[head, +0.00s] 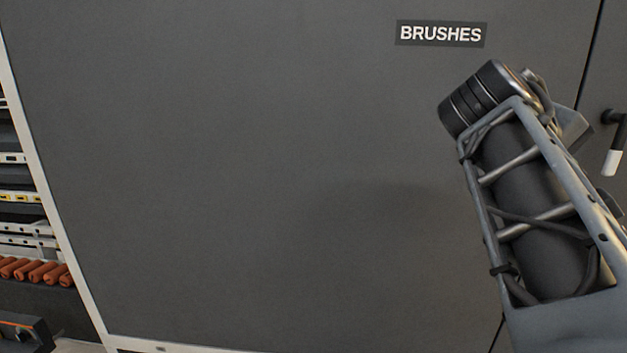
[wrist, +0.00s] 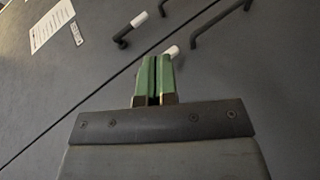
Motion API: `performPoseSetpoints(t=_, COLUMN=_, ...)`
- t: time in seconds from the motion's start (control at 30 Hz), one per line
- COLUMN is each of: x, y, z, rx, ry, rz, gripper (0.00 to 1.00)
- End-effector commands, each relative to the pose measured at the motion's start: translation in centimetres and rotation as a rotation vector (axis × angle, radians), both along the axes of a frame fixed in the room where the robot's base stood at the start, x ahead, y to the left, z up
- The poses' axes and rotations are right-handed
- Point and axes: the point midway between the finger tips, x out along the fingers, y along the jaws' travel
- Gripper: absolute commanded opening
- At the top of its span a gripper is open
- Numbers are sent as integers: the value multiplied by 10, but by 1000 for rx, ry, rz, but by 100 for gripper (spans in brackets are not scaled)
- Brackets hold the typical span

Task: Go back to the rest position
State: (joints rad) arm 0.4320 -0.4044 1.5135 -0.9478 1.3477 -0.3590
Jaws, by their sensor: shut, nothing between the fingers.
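My gripper (wrist: 153,80) shows in the wrist view with its two green fingers together and nothing between them. Behind the fingers is a dark grey cabinet front with a thin seam. A black handle with a white tip (wrist: 138,20) is just beyond the fingers, and another white tip (wrist: 171,52) shows right beside them. I cannot tell whether the fingers touch it. In the head view my arm is raised at the right, in front of the cabinet, and my gripper is hidden there.
A grey cabinet door (head: 250,180) labelled BRUSHES (head: 441,34) fills most of the head view. A black handle with a white end (head: 613,145) is at the right edge. Shelves with orange-brown cylinders (head: 35,272) stand at the left. A long black handle (wrist: 215,22) is at the wrist view's top.

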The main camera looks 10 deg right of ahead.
Motion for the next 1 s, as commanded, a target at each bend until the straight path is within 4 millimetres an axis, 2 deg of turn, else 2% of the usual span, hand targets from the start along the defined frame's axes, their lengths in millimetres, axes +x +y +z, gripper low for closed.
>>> performPoseSetpoints(t=0.27, x=38, y=9, z=-55, rx=141, ry=-64, rz=95, gripper=0)
performPoseSetpoints(t=0.47, x=70, y=36, z=-115, rx=331, ry=-123, rz=185, gripper=0)
performPoseSetpoints(t=0.57, x=85, y=63, z=-154, rx=473, ry=-155, rz=233, gripper=0)
performPoseSetpoints(t=0.7, x=95, y=123, z=-217, rx=729, ry=-187, rz=280, gripper=0)
performPoseSetpoints(t=0.8, x=87, y=168, z=-255, rx=898, ry=-187, rz=285, gripper=0)
performPoseSetpoints(t=0.9, x=73, y=204, z=-280, rx=1017, ry=-158, rz=285, gripper=0)
performPoseSetpoints(t=1.0, x=56, y=229, z=-293, rx=1083, ry=-105, rz=301, gripper=0)
